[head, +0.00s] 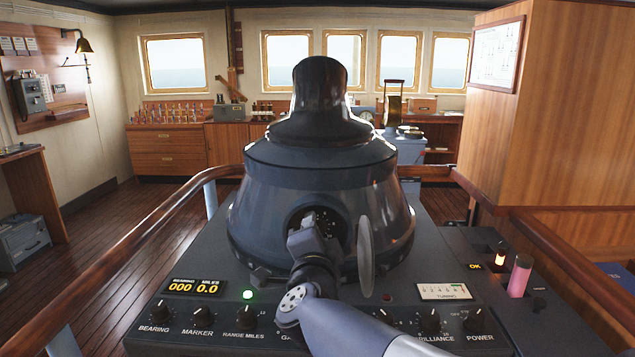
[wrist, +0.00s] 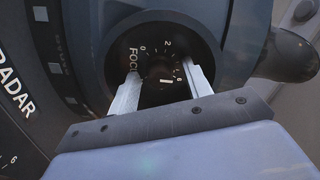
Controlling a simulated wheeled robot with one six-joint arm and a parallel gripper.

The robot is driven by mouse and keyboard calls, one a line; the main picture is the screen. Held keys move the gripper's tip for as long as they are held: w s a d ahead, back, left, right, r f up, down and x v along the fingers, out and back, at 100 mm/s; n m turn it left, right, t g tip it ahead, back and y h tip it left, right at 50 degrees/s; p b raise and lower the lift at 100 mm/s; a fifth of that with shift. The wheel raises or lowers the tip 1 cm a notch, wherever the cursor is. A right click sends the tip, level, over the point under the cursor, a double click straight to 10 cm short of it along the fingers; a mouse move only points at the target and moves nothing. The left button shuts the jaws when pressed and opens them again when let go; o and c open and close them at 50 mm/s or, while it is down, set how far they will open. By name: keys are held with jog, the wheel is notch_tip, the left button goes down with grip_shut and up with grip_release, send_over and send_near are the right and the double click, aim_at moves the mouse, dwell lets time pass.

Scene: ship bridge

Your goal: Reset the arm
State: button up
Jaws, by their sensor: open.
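My arm (head: 365,325) reaches from the lower right over the radar console to the round recess in the front of its dark blue-grey housing (head: 270,205). My gripper (head: 322,220) is at that recess. In the wrist view my gripper (wrist: 163,76) is open, with one pale finger on each side of a black knob (wrist: 160,85) marked FOCUS. The numbers 0, 2 and 6 show around the knob. The fingers stand beside the knob; I cannot tell whether they touch it. In the head view the knob is not clear to see.
A thin disc (head: 366,257) on the housing stands close to the right of my gripper. The console front has several knobs (head: 246,313) and a green light (head: 248,295). A pink cylinder (head: 520,276) stands at right. A wooden rail (head: 140,238) curves around the console.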

jog(key=shift+s+n+p, duration=0.7)
jog(key=shift+n+p, duration=1.15)
jog(key=shift+n, duration=0.35)
jog(key=shift+s+n+p, duration=0.75)
jog(key=shift+n+p, duration=1.05)
jog(key=shift+n, duration=0.4)
jog(key=shift+s+n+p, duration=0.7)
jog(key=shift+n+p, duration=1.15)
jog(key=shift+n, duration=0.35)
